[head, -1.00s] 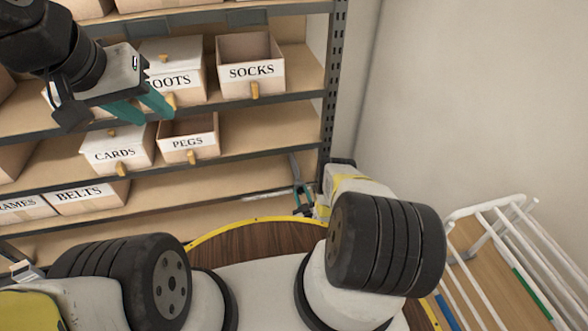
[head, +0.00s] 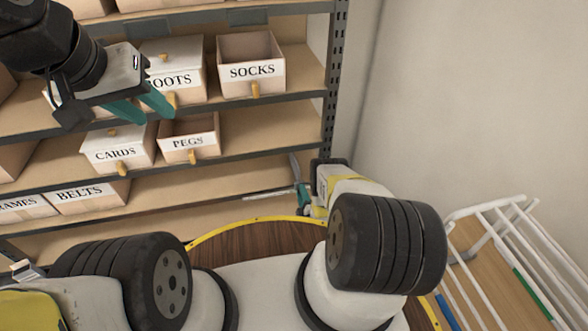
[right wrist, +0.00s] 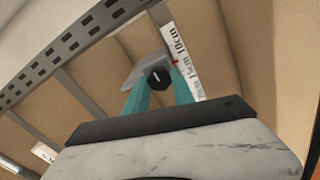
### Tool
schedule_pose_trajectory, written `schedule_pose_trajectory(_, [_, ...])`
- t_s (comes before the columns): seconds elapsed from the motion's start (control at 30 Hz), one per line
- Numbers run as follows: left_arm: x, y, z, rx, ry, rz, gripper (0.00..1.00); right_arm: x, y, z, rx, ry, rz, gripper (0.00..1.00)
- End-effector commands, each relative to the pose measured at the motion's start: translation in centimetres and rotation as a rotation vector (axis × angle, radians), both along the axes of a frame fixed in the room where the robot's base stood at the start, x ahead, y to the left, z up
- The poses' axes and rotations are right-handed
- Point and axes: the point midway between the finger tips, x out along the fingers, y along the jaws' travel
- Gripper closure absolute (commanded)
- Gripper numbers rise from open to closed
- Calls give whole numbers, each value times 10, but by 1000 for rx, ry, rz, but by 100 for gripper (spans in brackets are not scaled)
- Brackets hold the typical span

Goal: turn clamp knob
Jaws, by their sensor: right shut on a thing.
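The clamp knob (right wrist: 158,78) is dark with a white mark on its face, below a grey clamp plate (right wrist: 146,65) in the right wrist view. My right gripper (right wrist: 160,80) is shut on the knob, one teal finger on each side. In the head view, my right gripper (head: 302,195) is at the lower shelf near the rack's post, and a grey part of the clamp (head: 295,168) rises beside it; the knob is hidden there. My left gripper (head: 155,110) is open and empty in front of the shelves at the upper left.
A white ruler strip (right wrist: 183,60) with centimetre marks runs by the clamp. Labelled boxes such as SOCKS (head: 252,75) and PEGS (head: 189,140) stand on the shelves. The perforated post (head: 329,110) is close to my right gripper. A white-railed rack (head: 500,235) stands at right.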

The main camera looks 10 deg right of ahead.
Motion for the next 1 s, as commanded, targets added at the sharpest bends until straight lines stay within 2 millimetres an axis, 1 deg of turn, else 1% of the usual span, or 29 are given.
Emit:
schedule_pose_trajectory(0.2, [0,0,0,0,0,0,64,-1,-1,-1,-164,-3,0,100])
schedule_pose_trajectory(0.43, [0,0,0,0,0,0,64,-1,0,-2,-280,-7,-2,100])
schedule_pose_trajectory(0.7, [0,0,0,0,0,0,64,-1,0,-2,-340,-9,-2,100])
schedule_pose_trajectory(1.0, [0,0,0,0,0,0,64,-1,0,-2,-346,-9,0,100])
